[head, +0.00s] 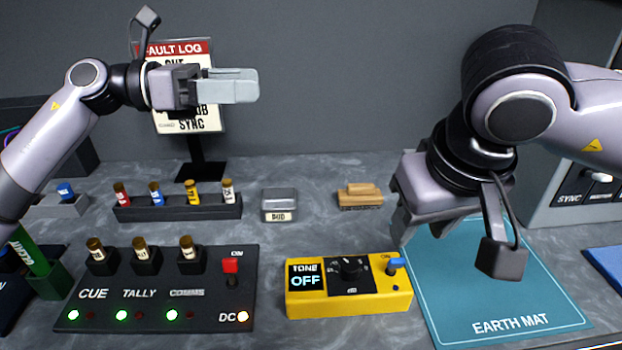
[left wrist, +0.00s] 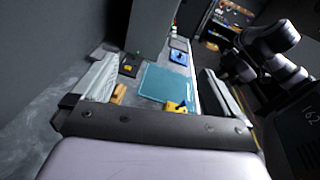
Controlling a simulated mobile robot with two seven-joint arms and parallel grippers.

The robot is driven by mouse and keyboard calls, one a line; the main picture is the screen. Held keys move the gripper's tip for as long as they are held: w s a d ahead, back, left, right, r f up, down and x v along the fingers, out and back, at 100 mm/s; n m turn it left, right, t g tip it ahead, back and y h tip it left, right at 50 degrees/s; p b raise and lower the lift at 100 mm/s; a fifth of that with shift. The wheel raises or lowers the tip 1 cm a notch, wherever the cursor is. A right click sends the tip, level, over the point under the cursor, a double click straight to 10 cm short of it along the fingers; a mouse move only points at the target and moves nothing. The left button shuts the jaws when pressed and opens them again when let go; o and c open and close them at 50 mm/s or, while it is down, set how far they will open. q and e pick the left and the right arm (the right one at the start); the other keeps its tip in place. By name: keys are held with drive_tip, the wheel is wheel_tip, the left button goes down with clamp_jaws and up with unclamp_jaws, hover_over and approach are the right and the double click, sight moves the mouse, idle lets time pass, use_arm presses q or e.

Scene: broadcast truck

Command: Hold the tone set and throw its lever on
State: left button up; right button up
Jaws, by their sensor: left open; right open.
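The tone set (head: 345,300) is a yellow box on the grey table at the front centre. Its screen reads TONE OFF, and a dark knob sits in the middle. Its blue lever (head: 395,264) is at the right end, beside an ON label. My right gripper (head: 402,235) is above and right of the tone set, over the mat's left edge, apart from the set. My left gripper (head: 258,86) is raised high in front of the sign, far from the set, with empty jaws. The tone set also shows small in the left wrist view (left wrist: 176,107).
A black panel (head: 160,318) marked CUE, TALLY, COMMS with a red switch stands left of the set. A blue earth mat (head: 497,285) lies at right. Behind are a plug rack (head: 180,212), a BUD box (head: 279,205) and a wooden block (head: 361,195). A fault log sign (head: 190,100) stands at back.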

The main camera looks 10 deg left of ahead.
use_arm(q)
drive_tip(key=s+d+f+m+g+y, duration=0.1)
drive_tip(key=s+d+f+g+y, duration=0.2)
drive_tip(key=d, duration=0.4)
drive_tip(key=m+g+y, duration=0.2)
drive_tip(key=g+y, duration=0.2)
drive_tip(key=y, duration=0.4)
hover_over(312, 277)
drive_tip(key=d, duration=0.3)
drive_tip(key=f, duration=1.2)
drive_tip(key=shift+w+a+f, duration=0.2)
drive_tip(key=shift+w+f, duration=0.15)
drive_tip(key=shift+w, duration=0.05)
drive_tip(key=f+y, duration=0.1)
drive_tip(key=a+f+y, duration=0.1)
drive_tip(key=f+y, duration=0.1)
drive_tip(key=y, duration=0.1)
drive_tip(key=shift+s+a+f+t, duration=0.1)
drive_tip(key=shift+s+a+t, duration=0.2)
drive_tip(key=shift+s, duration=0.1)
drive_tip(key=shift+a+f+y, duration=0.35)
drive_tip(key=shift+a+y, duration=0.05)
drive_tip(key=shift+y, duration=0.2)
drive_tip(key=shift+a+f, duration=0.1)
drive_tip(key=shift+f, duration=3.5)
